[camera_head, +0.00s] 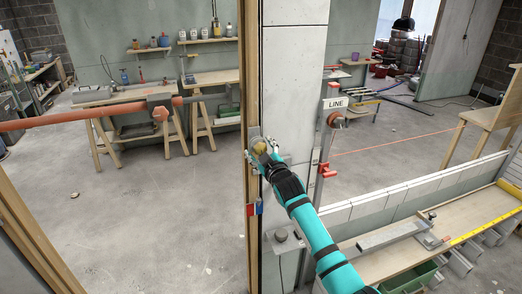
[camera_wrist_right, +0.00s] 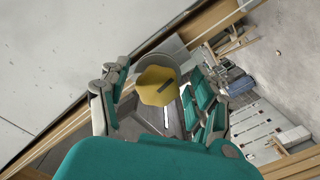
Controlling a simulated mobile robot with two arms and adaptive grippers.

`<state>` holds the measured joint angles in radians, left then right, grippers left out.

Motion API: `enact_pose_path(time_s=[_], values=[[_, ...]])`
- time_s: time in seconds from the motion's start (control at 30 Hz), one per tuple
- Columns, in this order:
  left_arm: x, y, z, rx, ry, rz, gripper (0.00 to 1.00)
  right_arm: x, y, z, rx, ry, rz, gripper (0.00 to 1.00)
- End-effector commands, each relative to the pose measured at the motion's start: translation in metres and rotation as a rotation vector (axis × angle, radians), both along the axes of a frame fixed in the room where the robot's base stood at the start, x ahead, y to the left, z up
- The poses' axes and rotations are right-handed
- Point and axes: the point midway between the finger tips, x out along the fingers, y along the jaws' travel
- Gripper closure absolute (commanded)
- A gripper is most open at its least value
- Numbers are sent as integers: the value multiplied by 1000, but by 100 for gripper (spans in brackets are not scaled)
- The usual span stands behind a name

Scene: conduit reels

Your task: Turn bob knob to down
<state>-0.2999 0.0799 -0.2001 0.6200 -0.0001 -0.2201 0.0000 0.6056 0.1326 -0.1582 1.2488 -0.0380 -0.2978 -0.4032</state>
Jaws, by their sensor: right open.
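A yellow knob (camera_wrist_right: 154,86) with a dark slot-like mark on its face shows in the right wrist view, in front of a grey round piece (camera_wrist_right: 174,52). In the head view the knob (camera_head: 259,146) is small, on the wooden post (camera_head: 251,90) by the white panel. My right gripper (camera_wrist_right: 160,72) is open, with teal fingers on either side of the knob; I cannot tell whether they touch it. It also shows in the head view (camera_head: 262,152), partly covering the knob. My left gripper is not in view.
A "LINE" sign (camera_head: 335,103) and a brownish round part (camera_head: 336,120) are right of the panel (camera_head: 294,80). A red and blue piece (camera_head: 254,209) sits lower on the post. An orange bar (camera_head: 80,117) crosses at left. A low tiled wall (camera_head: 400,196) is at right.

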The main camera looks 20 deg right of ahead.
Motion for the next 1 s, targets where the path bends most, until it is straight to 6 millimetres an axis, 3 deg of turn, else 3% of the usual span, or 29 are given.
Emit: enact_pose_path(time_s=[0.33,0.8,1.0], values=[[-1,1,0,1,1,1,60,-13,-1,0,-1,-1,0,37],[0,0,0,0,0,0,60,-100,-4,3,-2,-1,0,37],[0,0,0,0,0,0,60,-118,-5,3,0,-1,-1,37]])
